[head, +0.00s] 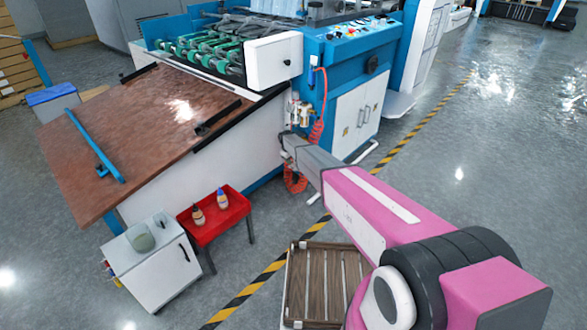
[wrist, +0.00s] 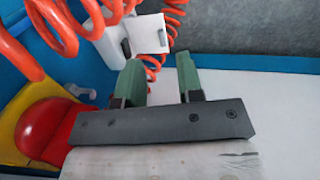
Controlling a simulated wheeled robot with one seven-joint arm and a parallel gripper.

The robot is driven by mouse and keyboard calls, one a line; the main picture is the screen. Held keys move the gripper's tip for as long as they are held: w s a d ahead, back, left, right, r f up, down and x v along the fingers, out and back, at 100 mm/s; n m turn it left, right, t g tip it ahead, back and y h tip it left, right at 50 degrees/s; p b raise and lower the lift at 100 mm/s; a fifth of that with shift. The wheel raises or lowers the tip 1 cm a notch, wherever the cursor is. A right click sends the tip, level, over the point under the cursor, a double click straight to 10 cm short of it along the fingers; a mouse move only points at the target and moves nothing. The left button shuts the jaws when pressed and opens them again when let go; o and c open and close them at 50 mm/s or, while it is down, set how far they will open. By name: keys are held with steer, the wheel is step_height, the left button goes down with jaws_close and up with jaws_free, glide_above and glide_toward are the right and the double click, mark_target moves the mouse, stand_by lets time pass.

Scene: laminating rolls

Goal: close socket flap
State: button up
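In the wrist view a white socket (wrist: 111,42) sits on the blue machine side. Its flap (wrist: 149,34), a flat white plate, stands out from the socket to the right, so it looks open. My gripper (wrist: 159,72) has two green fingers spread apart with nothing between them. The fingertips are just below the flap in the picture; I cannot tell whether the left one touches it. In the head view my gripper (head: 287,143) is at the lower side of the blue and white machine. The socket cannot be made out there.
An orange coiled hose (wrist: 52,30) hangs beside and behind the socket. A red button on a yellow base (wrist: 48,130) lies left of my gripper. In the head view, a brown sloping table (head: 140,140), a red tray (head: 228,222) and a white cabinet (head: 160,278) stand to the left.

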mark_target(293, 168)
steer(key=x, duration=0.7)
jaws_close()
